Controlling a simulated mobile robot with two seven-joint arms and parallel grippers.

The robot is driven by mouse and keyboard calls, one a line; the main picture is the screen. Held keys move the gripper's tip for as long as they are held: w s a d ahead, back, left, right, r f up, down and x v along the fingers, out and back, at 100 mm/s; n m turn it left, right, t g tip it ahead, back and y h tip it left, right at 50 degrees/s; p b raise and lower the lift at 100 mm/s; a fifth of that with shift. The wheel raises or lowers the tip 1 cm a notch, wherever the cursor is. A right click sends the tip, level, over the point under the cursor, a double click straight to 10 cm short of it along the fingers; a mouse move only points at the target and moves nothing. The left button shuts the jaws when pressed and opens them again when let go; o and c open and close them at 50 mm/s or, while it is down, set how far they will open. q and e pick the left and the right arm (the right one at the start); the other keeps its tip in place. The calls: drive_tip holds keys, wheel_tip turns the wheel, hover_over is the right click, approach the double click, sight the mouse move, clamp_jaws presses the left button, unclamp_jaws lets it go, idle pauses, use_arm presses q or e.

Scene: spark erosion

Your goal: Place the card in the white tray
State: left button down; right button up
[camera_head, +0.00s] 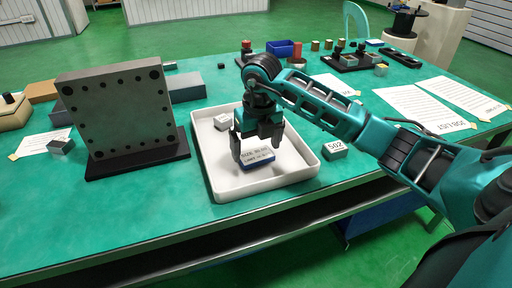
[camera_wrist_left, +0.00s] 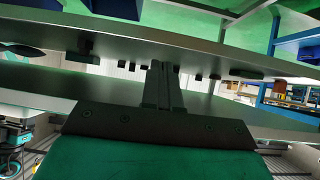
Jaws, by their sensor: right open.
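The card (camera_head: 258,158) is a small flat block with a white printed top and a blue edge. It lies in the white tray (camera_head: 300,176), near the tray's front. My right gripper (camera_head: 256,148) points down over the tray, open, with its fingertips close to the card's far edge. I cannot tell whether they touch it. In the left wrist view my left gripper (camera_wrist_left: 162,88) shows its dark fingers together, with nothing seen between them. My left gripper is not in the head view.
A small pale block (camera_head: 222,122) is also in the tray. A dark plate with holes (camera_head: 118,112) stands left of the tray. A grey block marked 502 (camera_head: 334,150) sits to the right. Printed sheets (camera_head: 424,108) lie further right. The green table's front left is clear.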

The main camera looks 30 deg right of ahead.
sight(259, 159)
wheel_tip(259, 159, up, 11)
drive_tip(key=s+p, duration=0.1)
drive_tip(key=shift+s+f, duration=0.15)
drive_tip(key=shift+f, duration=0.05)
drive_tip(key=shift+a, duration=0.1)
idle(0.4)
